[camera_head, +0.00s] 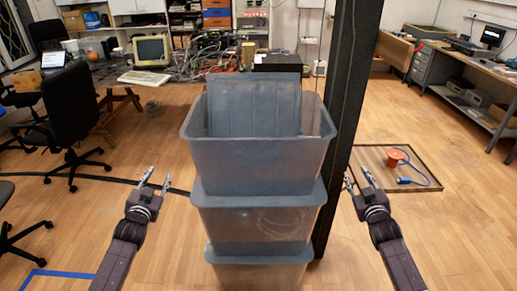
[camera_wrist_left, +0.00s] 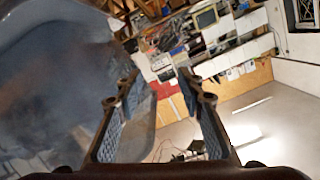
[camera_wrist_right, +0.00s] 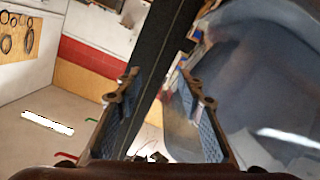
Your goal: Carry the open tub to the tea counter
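The open tub (camera_head: 255,165) is grey-blue and translucent and sits on top of a stack in the middle of the head view. A flat grey panel (camera_head: 253,105), perhaps a lid, stands upright inside it and rises above the rim. My left gripper (camera_head: 157,179) is open and empty, left of the stack and apart from it. My right gripper (camera_head: 357,179) is open and empty, right of the stack. The tub looms blurred at the left in the left wrist view (camera_wrist_left: 55,80) and at the right in the right wrist view (camera_wrist_right: 265,80). I cannot tell which surface is the tea counter.
Similar tubs (camera_head: 255,222) stand beneath the open tub. A dark post (camera_head: 345,100) rises close behind its right side. A floor tray (camera_head: 420,165) with an orange cable reel (camera_head: 396,157) lies at the right. A black office chair (camera_head: 70,110) stands left.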

